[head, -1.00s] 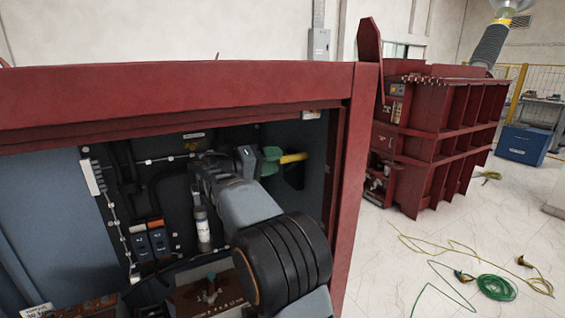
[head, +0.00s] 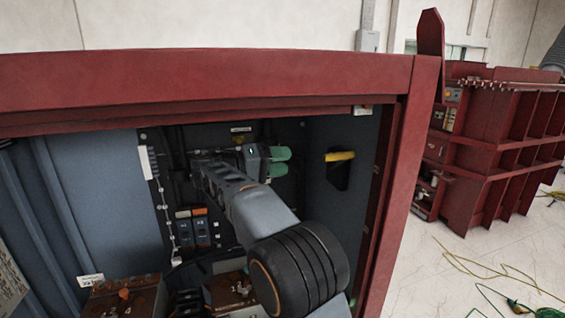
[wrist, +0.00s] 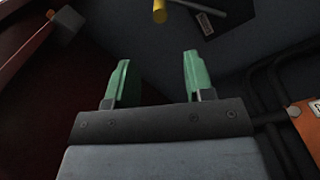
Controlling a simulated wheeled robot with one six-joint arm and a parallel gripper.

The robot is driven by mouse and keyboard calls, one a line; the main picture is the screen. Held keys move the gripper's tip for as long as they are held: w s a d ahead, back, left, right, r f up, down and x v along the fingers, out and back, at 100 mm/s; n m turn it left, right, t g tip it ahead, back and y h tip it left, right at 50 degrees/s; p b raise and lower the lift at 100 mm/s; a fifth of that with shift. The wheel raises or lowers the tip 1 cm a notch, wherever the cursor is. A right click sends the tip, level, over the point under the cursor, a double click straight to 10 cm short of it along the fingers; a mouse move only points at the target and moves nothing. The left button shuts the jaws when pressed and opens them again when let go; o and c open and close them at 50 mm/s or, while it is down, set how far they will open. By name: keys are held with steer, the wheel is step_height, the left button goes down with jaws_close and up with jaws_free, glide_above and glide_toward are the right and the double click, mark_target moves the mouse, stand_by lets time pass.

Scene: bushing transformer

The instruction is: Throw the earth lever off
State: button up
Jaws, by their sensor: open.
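A yellow-handled lever (head: 340,156), which appears to be the earth lever, sits on the cabinet's right inner wall over a dark recess. Its handle lies nearly level in the head view. Its yellow end (wrist: 160,11) shows at the top edge of the wrist view, beyond the fingertips. My gripper (head: 280,162) has green fingers and is inside the cabinet, to the left of the lever with a visible gap. In the wrist view my gripper (wrist: 157,60) is open, with nothing between its fingers. The rest of the lever is cut off there.
The red cabinet frame (head: 400,150) surrounds the opening. Orange-topped switches (head: 200,230) and a cable strip are on the back panel. Rusty-brown blocks (head: 125,297) stand low in front. Another red unit (head: 500,145) stands outside at right, with cables on the floor.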

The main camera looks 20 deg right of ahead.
step_height(320, 180, down, 17)
steer(key=s+a+n+t+y, duration=0.2)
steer(key=n+t+y, duration=0.2)
steer(key=n+y, duration=0.45)
steer(key=s+a+f+t+y, duration=0.1)
steer(key=s+a+f+y, duration=0.1)
steer(key=s, duration=0.4)
steer(key=s+a+f+m+t+y, duration=0.1)
steer(key=s+a+f+y, duration=0.1)
steer(key=s, duration=0.5)
steer(key=s+a+f+t+y, duration=0.1)
steer(key=s+a+f+y, duration=0.1)
steer(key=s+y, duration=0.3)
steer(key=shift+s+a+f+m, duration=0.35)
steer(key=shift+s+a, duration=0.35)
steer(key=shift+a, duration=0.05)
steer(key=shift+c, duration=0.6)
steer(key=shift+d, duration=0.1)
